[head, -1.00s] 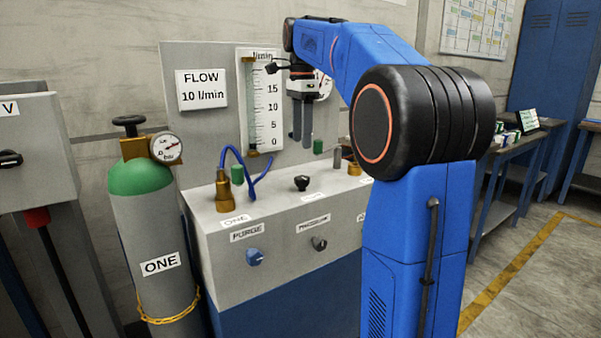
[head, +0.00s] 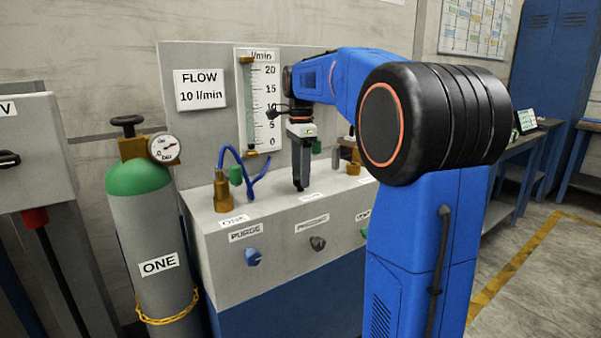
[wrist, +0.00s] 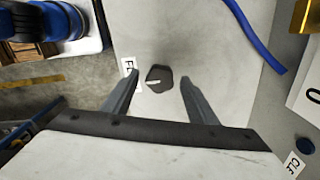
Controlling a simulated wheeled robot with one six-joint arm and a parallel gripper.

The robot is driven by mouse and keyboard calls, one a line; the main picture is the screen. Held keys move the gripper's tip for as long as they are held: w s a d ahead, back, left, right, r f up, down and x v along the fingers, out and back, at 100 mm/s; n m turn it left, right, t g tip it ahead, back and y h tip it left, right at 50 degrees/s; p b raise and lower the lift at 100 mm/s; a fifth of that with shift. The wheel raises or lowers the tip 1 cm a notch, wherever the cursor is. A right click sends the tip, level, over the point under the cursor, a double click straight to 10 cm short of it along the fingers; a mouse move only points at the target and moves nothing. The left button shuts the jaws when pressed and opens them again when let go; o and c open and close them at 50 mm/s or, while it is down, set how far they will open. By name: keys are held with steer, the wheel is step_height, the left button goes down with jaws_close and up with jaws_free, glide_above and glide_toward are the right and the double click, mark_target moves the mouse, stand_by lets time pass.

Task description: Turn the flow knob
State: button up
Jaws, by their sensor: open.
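The flow knob (wrist: 160,74) is small and dark with a white pointer mark, on the grey top of the bench panel (head: 215,275). In the wrist view a label starting "FL" (wrist: 128,66) lies left of it. My gripper (head: 300,186) points straight down over the panel top and hides the knob in the head view. In the wrist view my gripper (wrist: 159,77) is open, with the knob showing between its fingertips; I cannot tell if they touch it. The flow gauge (head: 259,100) has a scale up to 20 l/min, beside a "FLOW 10 l/min" sign (head: 200,90).
A purge knob (head: 253,257) and a grey pressure knob (head: 317,243) are on the front face. A brass fitting (head: 223,192) with a blue hose (head: 236,160) stands left of my gripper. Gas cylinder ONE (head: 155,235) stands at the left.

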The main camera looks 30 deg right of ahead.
steer(key=c, duration=1.1)
steer(key=shift+o, duration=0.2)
steer(key=shift+n, duration=0.3)
steer(key=n, duration=0.9)
steer(key=shift+n, duration=0.4)
steer(key=n, duration=0.6)
steer(key=shift+n, duration=0.3)
steer(key=n, duration=0.6)
steer(key=shift+n, duration=0.4)
